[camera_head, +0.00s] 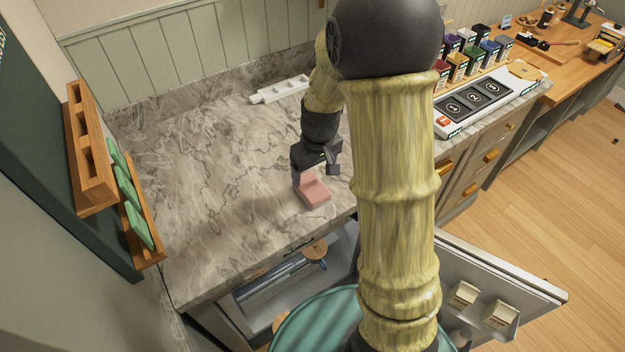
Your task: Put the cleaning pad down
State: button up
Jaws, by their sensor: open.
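A pink block-shaped pad (314,193), which looks like the cleaning pad, is on or very close to the grey marble counter (225,215), near its front edge. My gripper (313,174) is just behind and above the pad, pointing down, with its fingers apart. One finger is close beside the pad's left end; I cannot tell whether it touches. My arm hides part of the counter to the right.
A wooden rack (143,225) with several green pads is on the left wall. A white tray (281,89) lies at the back. A numbered panel (488,103) and several coloured boxes (457,66) stand right. The counter's left part is clear.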

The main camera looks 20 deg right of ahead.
aim_at(316, 193)
jog(key=r, duration=0.4)
jog(key=shift+s+d+r, duration=0.2)
jog(key=shift+r, duration=0.1)
jog(key=shift+s, duration=0.1)
jog(key=shift+a, duration=0.15)
jog(key=s+m+t, duration=0.1)
jog(key=s+m, duration=0.2)
jog(key=s, duration=0.9)
jog(key=shift+s+m, duration=0.3)
jog(key=shift+s, duration=0.1)
jog(key=shift+a+f, duration=0.1)
jog(key=shift+c, duration=0.2)
